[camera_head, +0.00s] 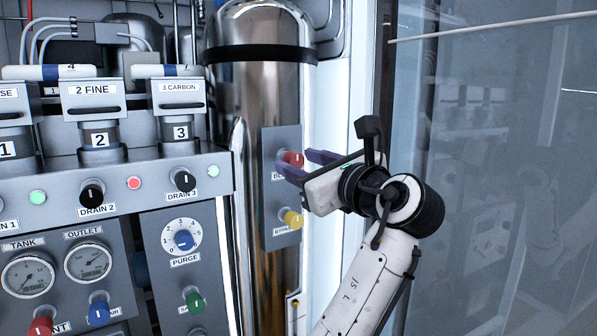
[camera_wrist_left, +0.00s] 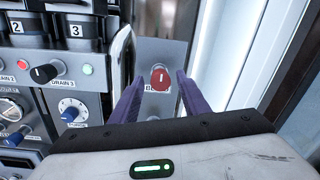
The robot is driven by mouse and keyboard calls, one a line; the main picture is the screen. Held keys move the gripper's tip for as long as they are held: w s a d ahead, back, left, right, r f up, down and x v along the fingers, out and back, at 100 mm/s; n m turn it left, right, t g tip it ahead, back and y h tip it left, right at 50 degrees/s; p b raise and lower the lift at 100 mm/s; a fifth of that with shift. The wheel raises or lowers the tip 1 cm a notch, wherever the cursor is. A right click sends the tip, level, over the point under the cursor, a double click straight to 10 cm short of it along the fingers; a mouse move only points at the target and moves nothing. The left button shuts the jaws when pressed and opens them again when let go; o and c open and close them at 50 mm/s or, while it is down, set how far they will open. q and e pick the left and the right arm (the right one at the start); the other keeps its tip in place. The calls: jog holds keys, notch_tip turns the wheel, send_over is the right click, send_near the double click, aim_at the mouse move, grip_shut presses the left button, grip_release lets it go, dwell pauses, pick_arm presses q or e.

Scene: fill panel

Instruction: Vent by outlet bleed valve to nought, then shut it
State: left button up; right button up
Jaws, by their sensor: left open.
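A red knob (camera_head: 292,158) with a white pointer mark sits on a grey plate (camera_head: 282,208) in front of the steel cylinder. Its label is partly hidden by my finger. My left gripper (camera_head: 297,164) is open, its purple fingers pointing at this knob. In the left wrist view the red knob (camera_wrist_left: 160,78) appears between the two fingertips, its mark upright; I cannot tell whether they touch it. The OUTLET gauge (camera_head: 87,262) is at the lower left; its needle is too small to read surely. My right gripper is not in view.
A yellow BYPASS knob (camera_head: 292,219) sits just below the red one. A vertical steel pipe (camera_head: 240,165) stands left of the plate. DRAIN knobs and a blue PURGE dial (camera_head: 183,240) are further left. A glass wall (camera_head: 500,170) lies right of my arm.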

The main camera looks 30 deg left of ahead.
pick_arm(q)
jog(key=shift+w+a, duration=0.25)
jog(key=shift+a, duration=0.25)
jog(key=c, duration=1)
jog(key=shift+n, duration=0.3)
